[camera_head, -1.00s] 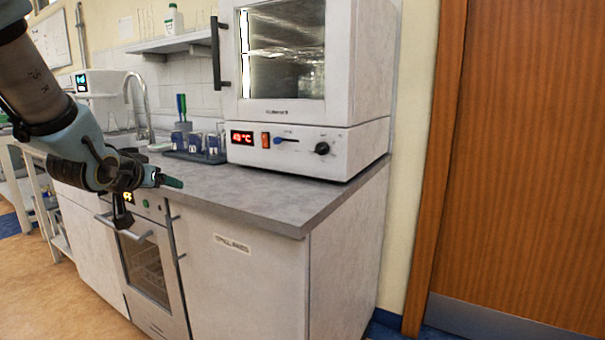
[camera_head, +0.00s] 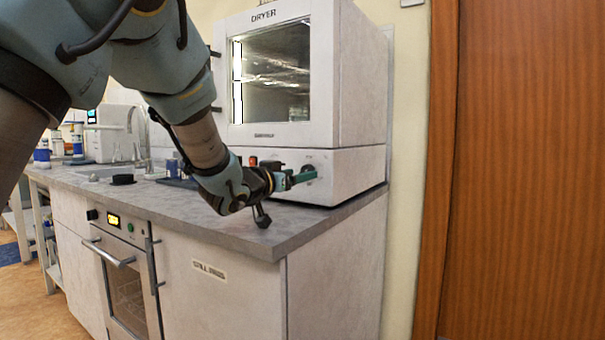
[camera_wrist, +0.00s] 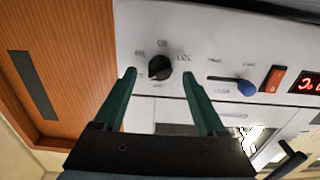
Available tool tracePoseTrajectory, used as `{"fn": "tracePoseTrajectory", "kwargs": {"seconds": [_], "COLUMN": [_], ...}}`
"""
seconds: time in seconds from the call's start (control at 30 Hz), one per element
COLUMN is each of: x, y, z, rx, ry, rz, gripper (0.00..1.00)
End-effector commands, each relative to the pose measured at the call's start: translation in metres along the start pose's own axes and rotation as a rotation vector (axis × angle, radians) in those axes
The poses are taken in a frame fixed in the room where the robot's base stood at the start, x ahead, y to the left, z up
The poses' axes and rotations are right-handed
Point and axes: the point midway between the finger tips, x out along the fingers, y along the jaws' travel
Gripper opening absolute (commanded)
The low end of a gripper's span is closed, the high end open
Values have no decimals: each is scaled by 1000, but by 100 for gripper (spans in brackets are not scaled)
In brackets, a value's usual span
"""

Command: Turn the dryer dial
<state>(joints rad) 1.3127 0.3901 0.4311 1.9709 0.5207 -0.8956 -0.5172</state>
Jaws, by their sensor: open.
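The dryer (camera_head: 355,100) is a white box with a glass door and the word DRYER on top, standing on the counter. Its black round dial (camera_wrist: 159,68) shows in the wrist view, on the white control panel with small markings around it. My gripper (camera_head: 300,178) is open, with green fingers reaching toward the panel in the head view. In the wrist view my gripper (camera_wrist: 158,80) has one finger on each side of the dial, with the dial near the fingertips. Contact with the dial cannot be told.
A blue-tipped slider (camera_wrist: 246,88), a red switch (camera_wrist: 272,78) and a red display (camera_wrist: 308,84) sit beside the dial. The grey counter (camera_head: 290,225) runs below. An oven (camera_head: 125,285) is under it. A wooden door (camera_head: 520,170) stands at the right.

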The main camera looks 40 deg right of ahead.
Motion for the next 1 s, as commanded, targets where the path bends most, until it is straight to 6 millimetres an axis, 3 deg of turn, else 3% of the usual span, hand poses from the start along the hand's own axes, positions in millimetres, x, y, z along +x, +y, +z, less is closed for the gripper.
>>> {"fn": "tracePoseTrajectory", "kwargs": {"seconds": [0.2,0.53,1.0], "x": [22,25,25], "y": [0,0,0], "z": [0,0,0], "rx": [0,-1,0], "ry": [0,0,0], "rz": [0,-1,-1], "gripper": [73,73,22]}}
